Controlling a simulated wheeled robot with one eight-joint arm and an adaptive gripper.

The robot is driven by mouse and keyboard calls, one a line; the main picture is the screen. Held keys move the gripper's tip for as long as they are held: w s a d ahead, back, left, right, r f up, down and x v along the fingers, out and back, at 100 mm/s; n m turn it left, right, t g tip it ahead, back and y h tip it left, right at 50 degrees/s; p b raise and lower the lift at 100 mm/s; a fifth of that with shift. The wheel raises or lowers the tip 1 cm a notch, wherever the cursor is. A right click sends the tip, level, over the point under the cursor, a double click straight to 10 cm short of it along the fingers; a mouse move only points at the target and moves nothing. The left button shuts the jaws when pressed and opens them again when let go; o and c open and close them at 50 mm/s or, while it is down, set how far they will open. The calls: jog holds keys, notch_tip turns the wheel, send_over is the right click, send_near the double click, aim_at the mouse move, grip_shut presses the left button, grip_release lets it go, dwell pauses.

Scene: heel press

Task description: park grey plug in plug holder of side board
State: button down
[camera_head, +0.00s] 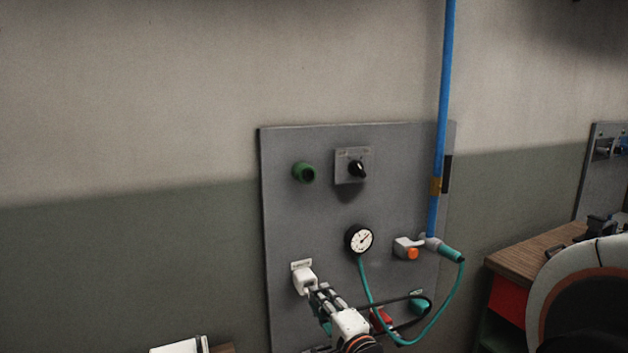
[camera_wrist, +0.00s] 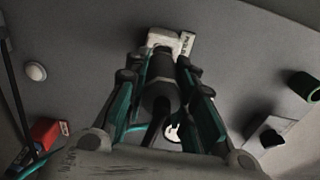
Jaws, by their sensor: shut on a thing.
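My gripper (camera_head: 322,294) is at the lower left of the grey side board (camera_head: 285,220). In the wrist view my gripper (camera_wrist: 163,85) is shut on the dark grey plug (camera_wrist: 160,88), which lies between its teal-sided fingers. The plug's front end meets or overlaps a white holder (camera_wrist: 162,38) with a small label plate (camera_wrist: 187,43); I cannot tell how deep it sits. In the head view the white holder (camera_head: 304,278) is right at my fingertips, and the plug is mostly hidden by the fingers.
The board carries a green ring (camera_head: 304,172), a rotary switch (camera_head: 352,166), a gauge (camera_head: 360,240) and an orange-knobbed valve (camera_head: 410,250). A teal hose (camera_head: 455,300) and a black cable (camera_head: 400,298) loop near my arm. A blue pipe (camera_head: 441,110) runs up. A workbench (camera_head: 530,262) stands right.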

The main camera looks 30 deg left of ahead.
jog(key=shift+x, duration=1.4)
jog(key=c, duration=1.3)
grip_release()
jog(key=shift+s, duration=0.1)
